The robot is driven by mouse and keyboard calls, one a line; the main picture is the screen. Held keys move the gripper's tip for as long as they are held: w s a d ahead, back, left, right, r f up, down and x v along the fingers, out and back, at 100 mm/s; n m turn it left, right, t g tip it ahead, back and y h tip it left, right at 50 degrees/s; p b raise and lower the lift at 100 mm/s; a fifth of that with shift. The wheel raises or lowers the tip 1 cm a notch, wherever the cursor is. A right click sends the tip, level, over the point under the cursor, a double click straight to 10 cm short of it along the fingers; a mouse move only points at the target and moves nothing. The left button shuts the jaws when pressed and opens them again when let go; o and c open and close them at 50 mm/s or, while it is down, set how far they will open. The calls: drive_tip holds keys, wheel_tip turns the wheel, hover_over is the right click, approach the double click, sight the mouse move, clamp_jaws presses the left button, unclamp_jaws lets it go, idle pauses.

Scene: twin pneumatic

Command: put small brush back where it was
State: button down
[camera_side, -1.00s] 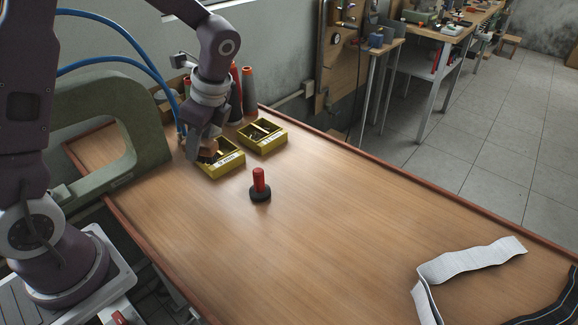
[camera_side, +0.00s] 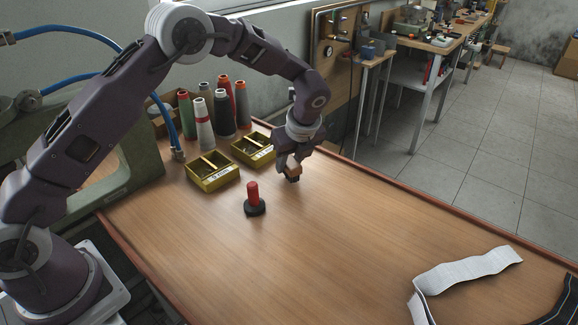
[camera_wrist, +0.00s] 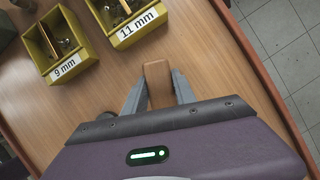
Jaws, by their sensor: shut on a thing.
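The small brush (camera_side: 293,171) has a wooden block-like handle and a dark underside. My gripper (camera_side: 290,167) is shut on it, to the right of the yellow boxes and low over the table. I cannot tell whether the brush touches the tabletop. In the wrist view the brush's wooden handle (camera_wrist: 158,84) shows between the two grey fingers; its bristles are hidden there.
Two yellow boxes, labelled 9 mm (camera_wrist: 65,50) and 11 mm (camera_wrist: 125,25), stand behind. A red-handled tool on a black base (camera_side: 253,199) stands left of my gripper. Several thread cones (camera_side: 204,125) stand at the back. A white strip (camera_side: 468,269) lies front right. The middle of the table (camera_side: 340,240) is clear.

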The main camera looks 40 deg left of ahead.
drive_tip(key=shift+f, duration=0.6)
drive_tip(key=c, duration=1)
unclamp_jaws()
drive_tip(key=shift+f, duration=0.1)
